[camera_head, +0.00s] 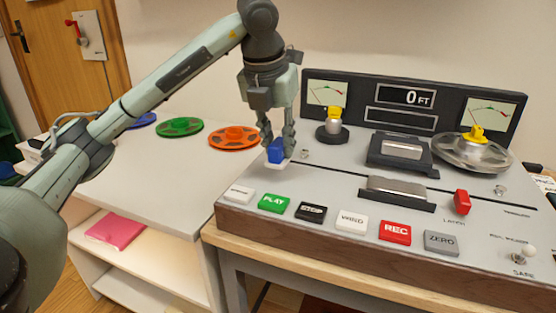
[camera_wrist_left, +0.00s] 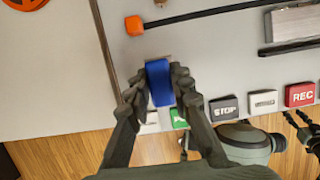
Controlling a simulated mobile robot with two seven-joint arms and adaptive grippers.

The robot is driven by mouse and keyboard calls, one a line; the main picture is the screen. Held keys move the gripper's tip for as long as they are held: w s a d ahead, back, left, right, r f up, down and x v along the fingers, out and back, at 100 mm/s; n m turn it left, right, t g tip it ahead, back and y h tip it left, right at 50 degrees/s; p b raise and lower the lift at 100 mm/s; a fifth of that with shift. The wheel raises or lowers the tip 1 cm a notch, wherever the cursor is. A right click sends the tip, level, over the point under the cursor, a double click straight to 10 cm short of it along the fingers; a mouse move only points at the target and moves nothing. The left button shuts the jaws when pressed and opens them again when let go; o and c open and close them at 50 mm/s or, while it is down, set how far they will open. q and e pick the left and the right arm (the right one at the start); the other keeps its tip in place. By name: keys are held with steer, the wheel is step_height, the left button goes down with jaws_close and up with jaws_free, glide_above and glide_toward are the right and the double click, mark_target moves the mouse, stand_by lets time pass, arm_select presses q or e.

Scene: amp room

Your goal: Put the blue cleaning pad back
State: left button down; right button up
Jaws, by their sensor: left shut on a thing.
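The blue cleaning pad (camera_head: 275,151) is held between the fingers of my left gripper (camera_head: 277,142), which is shut on it. A pale strip shows at the pad's lower end in the head view. The pad is at the left edge of the tape machine (camera_head: 340,180), above or at its top panel; I cannot tell if it touches. In the left wrist view the blue pad (camera_wrist_left: 159,82) sits between both fingertips. Part of my right arm seems to show at the lower right of the left wrist view; its jaws are unclear.
Coloured buttons line the machine's front, including the green PLAY button (camera_head: 274,203) and the red REC button (camera_head: 395,233). An orange reel (camera_head: 234,138) and a green reel (camera_head: 180,127) lie on the white table at left. The table's near part is clear.

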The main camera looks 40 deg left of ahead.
mark_target(278, 161)
arm_select(q)
step_height(278, 161, down, 4)
steer(key=shift+r, duration=0.2)
steer(key=shift+f, duration=0.1)
arm_select(e)
steer(key=shift+r, duration=0.35)
arm_select(q)
steer(key=shift+f, duration=0.15)
steer(key=c, duration=1.3)
jaws_free()
steer(key=shift+c, duration=0.2)
arm_select(e)
steer(key=shift+s+r, duration=0.1)
steer(key=shift+r, duration=0.15)
